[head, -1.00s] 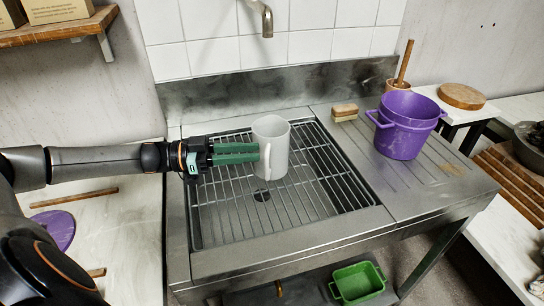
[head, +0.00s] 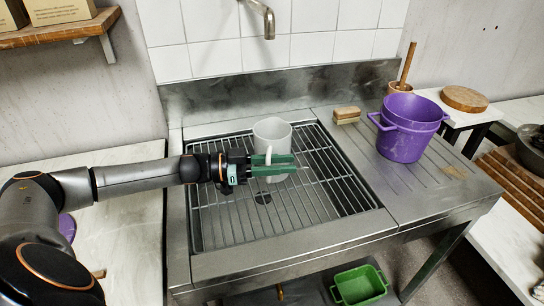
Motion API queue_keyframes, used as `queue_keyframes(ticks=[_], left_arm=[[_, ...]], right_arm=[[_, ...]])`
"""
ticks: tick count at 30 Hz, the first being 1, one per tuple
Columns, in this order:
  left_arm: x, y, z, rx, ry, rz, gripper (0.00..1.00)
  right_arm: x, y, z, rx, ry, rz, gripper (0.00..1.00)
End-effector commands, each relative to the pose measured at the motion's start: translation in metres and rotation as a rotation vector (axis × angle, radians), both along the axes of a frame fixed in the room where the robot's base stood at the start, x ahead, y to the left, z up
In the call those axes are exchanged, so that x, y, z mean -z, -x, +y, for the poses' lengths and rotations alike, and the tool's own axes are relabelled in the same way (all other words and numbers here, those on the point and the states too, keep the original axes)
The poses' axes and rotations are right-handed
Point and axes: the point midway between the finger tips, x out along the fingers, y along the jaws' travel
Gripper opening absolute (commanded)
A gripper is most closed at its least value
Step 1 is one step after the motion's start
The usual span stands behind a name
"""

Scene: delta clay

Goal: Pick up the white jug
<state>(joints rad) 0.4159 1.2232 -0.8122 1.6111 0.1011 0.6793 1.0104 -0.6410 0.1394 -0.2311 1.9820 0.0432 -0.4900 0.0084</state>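The white jug (head: 271,131) stands upright on the wire rack over the sink, with its handle (head: 268,155) facing me. My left gripper (head: 290,166) comes in from the left at the height of the jug's lower half. Its two green fingers are a little apart and reach past the handle, which appears to lie between them. The fingers cover part of the jug's lower body. I cannot tell whether they touch the handle. My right gripper is not in view.
The metal sink unit has a wire rack (head: 318,205). A tap (head: 268,20) hangs above the back. A purple bucket (head: 408,140) and a brush (head: 346,115) stand on the drainboard at right. A green tub (head: 358,285) is below. The front and right of the rack are clear.

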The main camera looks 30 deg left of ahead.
Motion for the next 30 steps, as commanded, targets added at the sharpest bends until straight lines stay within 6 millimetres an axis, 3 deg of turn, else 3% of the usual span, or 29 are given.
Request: queue_keyframes(ticks=[4,12,30], left_arm=[[0.0004,0.0002,0.0002,0.000,-0.001,0.001,0.28],[0.0003,0.0004,0.0004,0.000,0.000,0.000,0.00],[0.0004,0.0005,0.0005,0.000,0.001,0.001,0.00]], right_arm=[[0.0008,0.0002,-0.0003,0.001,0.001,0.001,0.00],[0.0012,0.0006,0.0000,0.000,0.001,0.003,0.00],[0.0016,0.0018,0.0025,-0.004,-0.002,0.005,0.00]])
